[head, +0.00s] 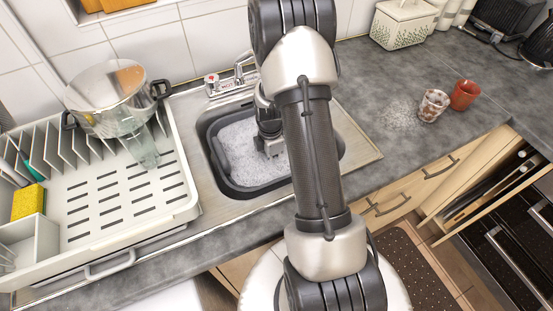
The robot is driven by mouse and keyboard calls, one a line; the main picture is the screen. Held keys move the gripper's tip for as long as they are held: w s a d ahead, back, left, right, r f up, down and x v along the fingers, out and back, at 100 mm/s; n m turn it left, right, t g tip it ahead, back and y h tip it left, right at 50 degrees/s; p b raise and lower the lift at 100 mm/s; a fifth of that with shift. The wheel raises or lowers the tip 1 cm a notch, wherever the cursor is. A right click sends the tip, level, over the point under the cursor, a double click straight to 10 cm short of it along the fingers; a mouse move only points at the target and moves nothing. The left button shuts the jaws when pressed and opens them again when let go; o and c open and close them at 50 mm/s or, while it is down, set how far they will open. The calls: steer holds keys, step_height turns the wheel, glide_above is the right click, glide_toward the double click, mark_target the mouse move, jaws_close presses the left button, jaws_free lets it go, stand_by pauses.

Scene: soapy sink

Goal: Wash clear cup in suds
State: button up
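A clear cup (432,106) with brown and whitish marks stands upright on the grey counter to the right of the sink, just left of a red cup. White suds (238,150) fill the dark basin of the sink (213,172). My gripper (271,148) points down into the basin at the suds, well to the left of the clear cup. My arm hides part of the gripper and the right part of the basin. The fingertips are small and partly hidden, so I cannot tell whether they are apart or hold anything.
A red cup (464,95) stands beside the clear cup, and pale specks (398,113) lie left of them. A white drying rack (120,205) left of the sink holds a pot (108,100), a clear glass item (143,152) and a yellow sponge (28,202). The faucet (243,70) rises behind the basin.

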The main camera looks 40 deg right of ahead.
steer(key=shift+s+d, duration=0.25)
steer(key=shift+d, duration=0.6)
steer(key=shift+s+d, duration=0.2)
steer(key=shift+d, duration=0.65)
steer(key=shift+w+a, duration=0.25)
steer(key=shift+a, duration=0.65)
steer(key=shift+w+a, duration=0.2)
steer(key=shift+a, duration=0.65)
step_height(320, 180, up, 19)
steer(key=p, duration=1.3)
steer(key=shift+f+p, duration=0.15)
steer(key=shift+p, duration=0.15)
stand_by(0.6)
